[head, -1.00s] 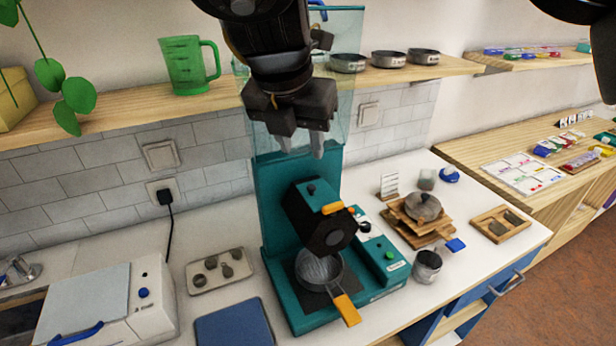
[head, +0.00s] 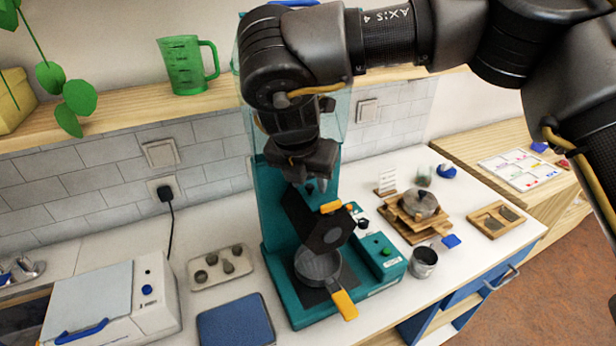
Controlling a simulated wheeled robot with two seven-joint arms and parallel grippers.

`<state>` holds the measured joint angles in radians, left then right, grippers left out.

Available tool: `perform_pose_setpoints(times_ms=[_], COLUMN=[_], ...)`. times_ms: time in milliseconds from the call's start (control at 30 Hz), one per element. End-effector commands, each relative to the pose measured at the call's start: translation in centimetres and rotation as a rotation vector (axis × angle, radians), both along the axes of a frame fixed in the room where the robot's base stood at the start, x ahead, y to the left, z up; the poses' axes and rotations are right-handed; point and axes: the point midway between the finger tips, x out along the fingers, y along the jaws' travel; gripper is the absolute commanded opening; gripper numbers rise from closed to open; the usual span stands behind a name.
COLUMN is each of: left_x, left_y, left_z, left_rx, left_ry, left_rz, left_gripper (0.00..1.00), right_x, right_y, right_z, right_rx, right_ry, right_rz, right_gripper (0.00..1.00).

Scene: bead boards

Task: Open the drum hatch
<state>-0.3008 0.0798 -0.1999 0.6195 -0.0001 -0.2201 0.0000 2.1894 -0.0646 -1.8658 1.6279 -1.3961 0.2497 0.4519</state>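The teal machine (head: 266,230) stands on the counter with its dark, box-like drum (head: 325,236) tilted towards the front. An orange tab (head: 331,207) shows at the drum's upper right edge. My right gripper (head: 309,186) points down at the drum's top, where a small dark knob showed earlier. Its fingertips are at or just above that top, and the gripper hides much of it. I cannot tell whether the fingers touch or grip the knob, or whether the hatch has moved. My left gripper is out of view.
A round pan (head: 318,265) with an orange handle sits under the drum. A metal cup (head: 424,262) and stacked wooden boards (head: 404,228) stand to the right. A cream tray (head: 220,268) and a blue mat (head: 235,324) lie to the left. A shelf (head: 120,112) runs behind.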

Motion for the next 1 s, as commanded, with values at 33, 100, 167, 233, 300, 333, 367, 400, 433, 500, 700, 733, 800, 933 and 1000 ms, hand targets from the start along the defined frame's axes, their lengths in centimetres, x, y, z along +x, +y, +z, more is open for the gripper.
perform_pose_setpoints(times_ms=[33, 100, 167, 233, 300, 333, 367, 400, 433, 500, 700, 733, 800, 933, 1000], left_x=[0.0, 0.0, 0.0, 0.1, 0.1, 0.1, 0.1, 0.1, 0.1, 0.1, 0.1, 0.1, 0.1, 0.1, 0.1], left_y=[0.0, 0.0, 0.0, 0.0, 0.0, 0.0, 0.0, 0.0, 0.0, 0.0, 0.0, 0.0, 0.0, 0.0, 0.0], left_z=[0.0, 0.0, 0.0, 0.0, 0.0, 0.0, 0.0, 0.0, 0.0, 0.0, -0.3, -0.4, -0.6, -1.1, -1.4], left_rx=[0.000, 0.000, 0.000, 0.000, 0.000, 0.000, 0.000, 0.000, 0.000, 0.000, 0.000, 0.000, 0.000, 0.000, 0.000], left_ry=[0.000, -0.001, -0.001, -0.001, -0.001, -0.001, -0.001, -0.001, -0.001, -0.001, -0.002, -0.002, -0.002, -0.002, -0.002], left_rz=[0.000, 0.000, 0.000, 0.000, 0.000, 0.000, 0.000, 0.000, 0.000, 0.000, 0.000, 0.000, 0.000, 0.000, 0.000], left_gripper=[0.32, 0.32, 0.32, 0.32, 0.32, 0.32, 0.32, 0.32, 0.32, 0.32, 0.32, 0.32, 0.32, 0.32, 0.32], right_x=[0.0, 0.0, 0.0, 0.0, 0.0, 0.0, 0.0, 0.0, 0.0, 0.0, 0.1, 0.1, 0.2, 0.4, 0.5], right_y=[0.0, 0.0, 0.0, 0.0, 0.0, 0.0, 0.0, 0.0, 0.0, 0.0, -0.2, -0.3, -0.4, -0.9, -1.2], right_z=[0.0, 0.0, 0.0, 0.0, 0.0, 0.0, 0.0, 0.0, 0.0, 0.0, 0.2, 0.2, 0.3, 0.7, 0.9], right_rx=[0.000, 0.000, 0.000, 0.000, 0.000, 0.000, 0.000, 0.000, 0.000, 0.002, 0.038, 0.049, 0.081, 0.165, 0.219], right_ry=[0.000, 0.000, 0.000, 0.000, 0.000, 0.000, 0.000, 0.000, 0.000, 0.000, 0.016, 0.020, 0.034, 0.068, 0.090], right_rz=[0.000, 0.000, 0.000, 0.000, 0.000, 0.000, 0.000, 0.000, 0.000, -0.001, -0.002, -0.003, -0.003, -0.005, -0.004], right_gripper=[0.38, 0.34, 0.26, 0.17, 0.08, 0.04, 0.00, 0.00, 0.00, 0.00, 0.00, 0.00, 0.00, 0.00, 0.00])
